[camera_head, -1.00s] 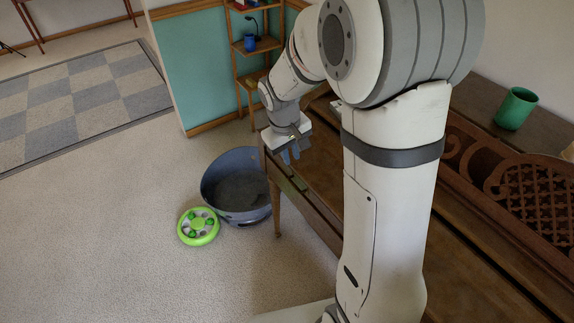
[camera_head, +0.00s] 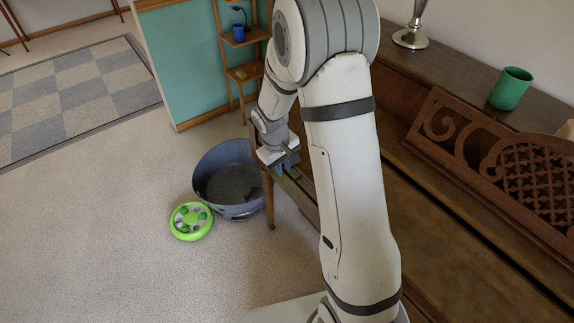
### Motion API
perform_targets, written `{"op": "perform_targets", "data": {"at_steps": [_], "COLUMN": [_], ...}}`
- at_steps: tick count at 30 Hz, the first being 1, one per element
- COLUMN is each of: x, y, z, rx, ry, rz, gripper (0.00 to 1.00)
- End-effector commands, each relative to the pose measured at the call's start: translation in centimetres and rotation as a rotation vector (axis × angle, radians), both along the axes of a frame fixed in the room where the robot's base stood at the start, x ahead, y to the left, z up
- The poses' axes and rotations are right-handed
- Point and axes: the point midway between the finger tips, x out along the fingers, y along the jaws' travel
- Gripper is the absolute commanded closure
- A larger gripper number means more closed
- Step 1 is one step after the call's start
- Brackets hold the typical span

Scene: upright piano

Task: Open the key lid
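The upright piano (camera_head: 440,245) runs along the right side, in brown wood, with a carved music stand (camera_head: 500,160) on it. The key lid (camera_head: 415,195) is the long wooden board in front of the stand; it looks shut, with no keys showing, though my arm covers much of it. My gripper (camera_head: 284,172) is small in the view, pointing down at the far left end of the piano, by its front edge. I cannot tell if it touches the wood or how far apart its fingers are.
A grey-blue tub (camera_head: 228,185) and a green round toy (camera_head: 191,221) lie on the carpet left of the piano. A wooden shelf (camera_head: 245,73) stands behind. A green cup (camera_head: 510,88) and a metal candlestick (camera_head: 412,35) stand on the piano top.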

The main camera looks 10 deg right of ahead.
Motion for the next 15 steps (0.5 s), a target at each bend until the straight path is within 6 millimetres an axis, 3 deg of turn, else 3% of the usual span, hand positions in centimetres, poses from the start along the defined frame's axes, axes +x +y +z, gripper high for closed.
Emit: {"op": "perform_targets", "data": {"at_steps": [5,11,15], "x": [0.0,0.0,0.01], "y": [0.03,0.05,0.05], "z": [0.02,0.03,0.04], "rx": [0.0,0.0,0.0], "ry": [0.0,0.0,0.0], "rz": [0.0,0.001,0.001], "gripper": [0.84,1.0,1.0]}}
